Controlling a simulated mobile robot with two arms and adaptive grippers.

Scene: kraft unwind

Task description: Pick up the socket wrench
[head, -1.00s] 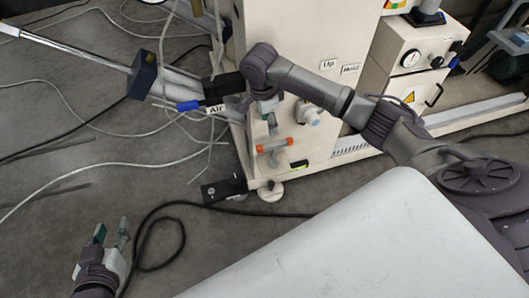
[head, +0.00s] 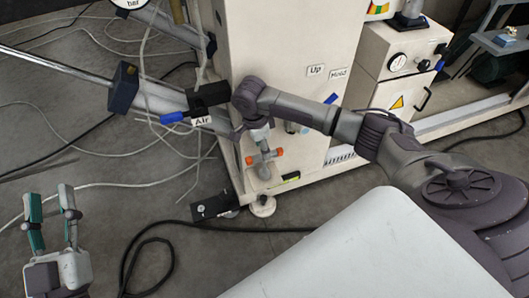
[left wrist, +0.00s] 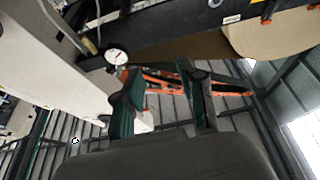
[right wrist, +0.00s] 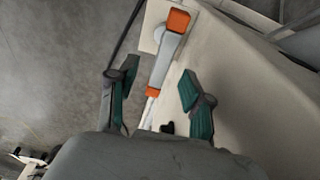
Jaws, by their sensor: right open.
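A grey bar with orange ends, apparently the socket wrench (head: 265,158), is at the lower corner of the cream machine in the head view. In the right wrist view the wrench (right wrist: 165,60) runs lengthwise ahead of the fingers, its far orange end over a pale plate. My right gripper (right wrist: 158,76) is open, with the near part of the wrench appearing between its fingers; contact cannot be told. In the head view my right gripper (head: 258,139) is just above the wrench. My left gripper (head: 50,196) is open and empty at the lower left.
The cream machine (head: 290,45) stands behind the wrench, with a black and blue air valve (head: 205,97) on its left. A black cable (head: 150,240) and pale hoses lie on the grey floor. My white body part fills the lower right.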

